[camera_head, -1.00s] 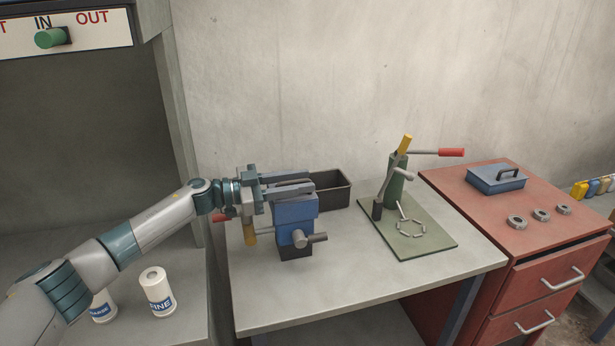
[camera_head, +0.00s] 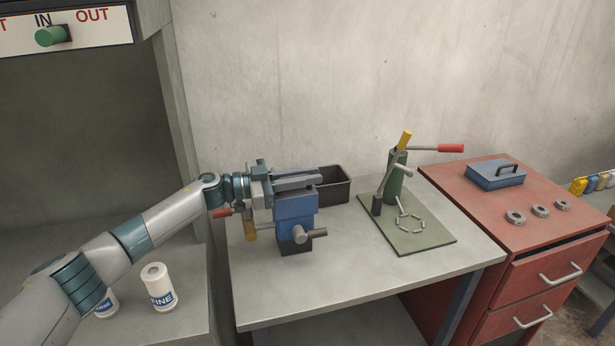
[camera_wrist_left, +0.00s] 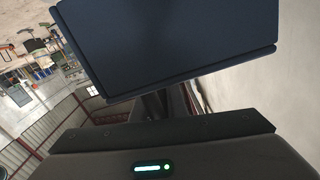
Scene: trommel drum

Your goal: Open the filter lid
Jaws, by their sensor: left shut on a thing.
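My left gripper (camera_head: 308,179) reaches in from the left, level, at the top of a blue block-shaped device (camera_head: 296,209) with a grey crank bar in front. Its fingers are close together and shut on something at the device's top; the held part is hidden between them. In the left wrist view a dark blue panel (camera_wrist_left: 175,40) fills the upper middle, very near the camera. I cannot make out a separate filter lid. A blue box with a dark handle on top (camera_head: 496,176) sits on the red cabinet, away from the gripper. My right gripper is not in view.
A black open bin (camera_head: 335,190) stands behind the device. A green press (camera_head: 396,180) with a red-tipped lever stands on a mat at the right of the grey bench (camera_head: 350,280). White canisters (camera_head: 159,288) stand below my left arm. The bench front is clear.

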